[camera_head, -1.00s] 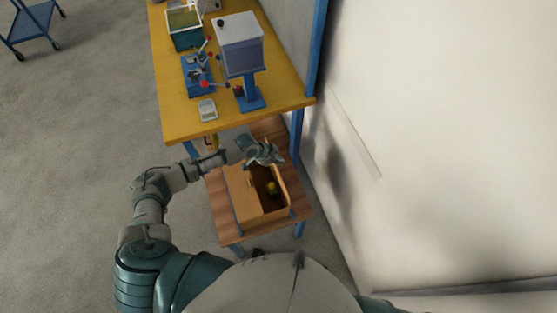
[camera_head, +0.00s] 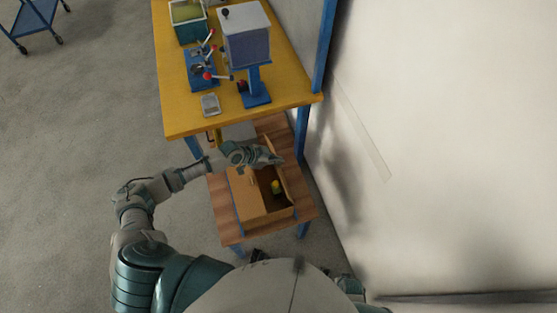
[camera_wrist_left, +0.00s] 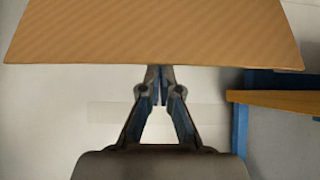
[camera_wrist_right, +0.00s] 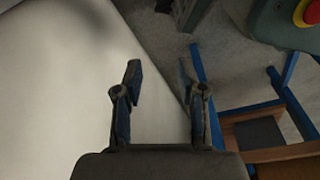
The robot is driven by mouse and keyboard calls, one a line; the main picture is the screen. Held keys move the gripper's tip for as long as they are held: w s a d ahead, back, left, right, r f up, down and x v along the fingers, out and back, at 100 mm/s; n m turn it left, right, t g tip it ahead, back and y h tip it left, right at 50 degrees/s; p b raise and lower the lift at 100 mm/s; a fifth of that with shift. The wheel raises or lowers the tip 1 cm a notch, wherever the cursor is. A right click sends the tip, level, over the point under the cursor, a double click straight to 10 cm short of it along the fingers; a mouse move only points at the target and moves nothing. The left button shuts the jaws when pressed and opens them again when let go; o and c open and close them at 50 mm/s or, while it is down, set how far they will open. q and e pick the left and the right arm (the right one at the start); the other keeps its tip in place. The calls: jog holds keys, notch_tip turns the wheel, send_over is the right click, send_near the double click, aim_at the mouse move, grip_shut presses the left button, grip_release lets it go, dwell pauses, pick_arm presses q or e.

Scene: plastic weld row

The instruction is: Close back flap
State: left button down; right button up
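An open cardboard box (camera_head: 249,195) sits on a low wooden table. Its left side is covered by a flat panel; its right part is open, with a small yellow item (camera_head: 277,188) inside. My left gripper (camera_head: 273,158) is over the box's far edge. In the left wrist view a cardboard flap (camera_wrist_left: 160,32) fills the top, and the left fingers (camera_wrist_left: 160,72) are close together at its lower edge. I cannot tell whether they pinch the flap or only touch it. My right gripper (camera_wrist_right: 158,72) is open and empty, away from the box, beside a pale wall.
A yellow workbench (camera_head: 185,120) stands behind the low wooden table (camera_head: 226,218), carrying a blue press (camera_head: 255,90) and a green bin (camera_head: 188,28). A pale wall (camera_head: 430,150) bounds the right. Open floor lies left, with a blue cart (camera_head: 38,20) far off.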

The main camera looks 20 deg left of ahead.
notch_tip(320, 180, up, 19)
jog(key=w+b, duration=0.3)
jog(key=b, duration=0.4)
jog(key=w+a+r+t+y+b, duration=0.2)
jog(key=w+a+r+t+b, duration=0.15)
jog(key=w+t, duration=0.4)
jog(key=w+a+r+t+y+b, duration=0.1)
jog(key=w+a+r+t+b, duration=0.2)
jog(key=w+r+t, duration=0.45)
pick_arm(q)
jog(key=s+a+f+t+h+b, duration=0.1)
jog(key=s+a+f+h+b, duration=0.1)
jog(key=s+a+f+b, duration=0.2)
jog(key=shift+s+a+f+t+h+b, duration=0.35)
jog(key=shift+a+f+b, duration=0.3)
jog(key=shift+a+f, duration=1.05)
pick_arm(e)
notch_tip(320, 180, up, 10)
jog(key=s+m+t+y, duration=0.1)
jog(key=t+y, duration=0.1)
jog(key=t, duration=0.7)
jog(key=shift+a+f, duration=0.2)
jog(key=shift+a, duration=0.1)
pick_arm(q)
jog(key=shift+w+d+f, duration=0.1)
jog(key=shift+d+f, duration=0.05)
jog(key=shift+d, duration=0.05)
pick_arm(e)
jog(key=shift+a, duration=0.1)
